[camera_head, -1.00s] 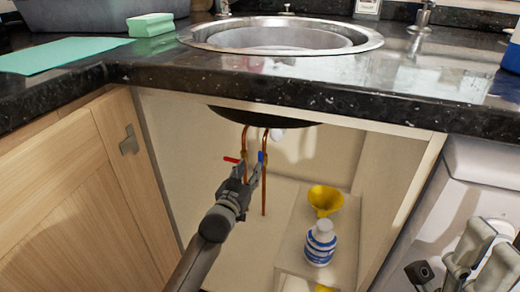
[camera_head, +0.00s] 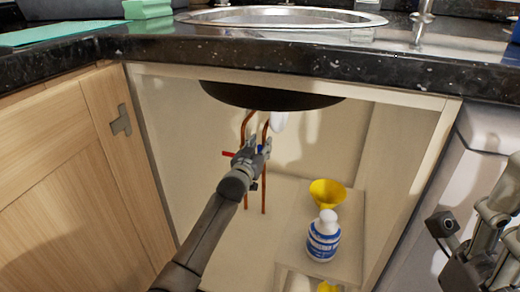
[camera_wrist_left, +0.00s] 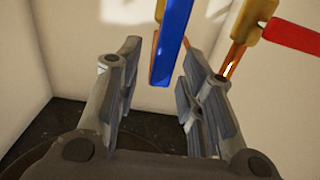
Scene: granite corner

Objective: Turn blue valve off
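The blue valve handle (camera_wrist_left: 172,40) hangs between the two fingers of my left gripper (camera_wrist_left: 158,85) in the left wrist view, with gaps on both sides. In the head view only a small bit of the blue handle (camera_head: 261,149) shows behind my left gripper (camera_head: 256,148), at the right copper pipe (camera_head: 264,190) under the sink. The left gripper is open and holds nothing. My right gripper (camera_head: 492,222) is at the right edge of the head view, partly cut off, far from the valve; its fingertips are not clear.
A red valve handle (camera_head: 228,154) sits left of the blue one; it also shows in the wrist view (camera_wrist_left: 295,38). A yellow funnel (camera_head: 327,194) and a white-and-blue bottle (camera_head: 323,237) stand to the right. The sink bowl (camera_head: 270,93) and dark counter (camera_head: 300,53) are above.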

